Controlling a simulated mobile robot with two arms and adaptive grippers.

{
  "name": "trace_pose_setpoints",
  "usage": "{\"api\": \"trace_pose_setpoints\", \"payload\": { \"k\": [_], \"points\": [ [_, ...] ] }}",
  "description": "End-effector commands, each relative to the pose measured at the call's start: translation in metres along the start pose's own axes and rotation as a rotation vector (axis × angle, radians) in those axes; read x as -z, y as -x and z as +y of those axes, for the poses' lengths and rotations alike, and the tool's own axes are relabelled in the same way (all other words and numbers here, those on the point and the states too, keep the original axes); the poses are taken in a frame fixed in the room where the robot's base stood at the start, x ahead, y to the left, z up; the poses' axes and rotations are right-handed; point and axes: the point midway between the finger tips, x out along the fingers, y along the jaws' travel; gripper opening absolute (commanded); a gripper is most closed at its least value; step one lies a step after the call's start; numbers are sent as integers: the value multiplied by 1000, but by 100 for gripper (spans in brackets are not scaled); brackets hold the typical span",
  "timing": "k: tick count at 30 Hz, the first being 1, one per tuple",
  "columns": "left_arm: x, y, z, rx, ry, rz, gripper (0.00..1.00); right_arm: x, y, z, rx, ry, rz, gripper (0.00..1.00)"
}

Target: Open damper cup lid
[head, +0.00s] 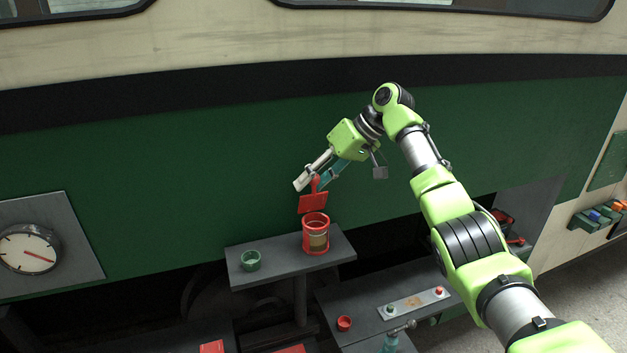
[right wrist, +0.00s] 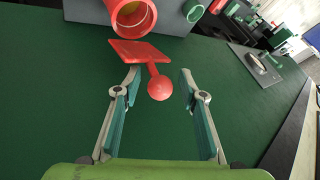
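The damper cup (head: 316,240) is a red cylinder with a brownish window, standing on a grey shelf. Its round mouth is uncovered in the right wrist view (right wrist: 131,14). The red square lid (head: 312,203) stands tilted up above the cup's rim; its plate also shows in the right wrist view (right wrist: 138,51). A short stem ends in a round red knob (right wrist: 160,88). My right gripper (head: 312,182) is open at the lid, its fingers (right wrist: 159,76) on either side of the knob with gaps on both sides. My left gripper is not in view.
A small green cup (head: 251,261) stands left of the damper cup on the grey shelf (head: 288,275). A lower shelf holds a small red cup (head: 344,323) and a button plate (head: 414,303). The green tram side (head: 230,150) rises close behind. A gauge (head: 28,252) is at left.

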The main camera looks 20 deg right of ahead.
Motion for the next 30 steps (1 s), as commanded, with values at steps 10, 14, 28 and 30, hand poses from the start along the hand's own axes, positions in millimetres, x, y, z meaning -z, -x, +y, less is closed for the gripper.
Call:
{"api": "trace_pose_setpoints", "payload": {
  "k": [10,14,28,30],
  "points": [
    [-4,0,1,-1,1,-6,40,2,20,0,-1,1,7,38],
    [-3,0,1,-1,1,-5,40,2,47,0,-2,2,7,38],
    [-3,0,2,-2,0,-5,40,0,118,0,0,1,1,38],
    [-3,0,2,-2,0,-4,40,0,120,0,0,1,1,38]
  ]
}}
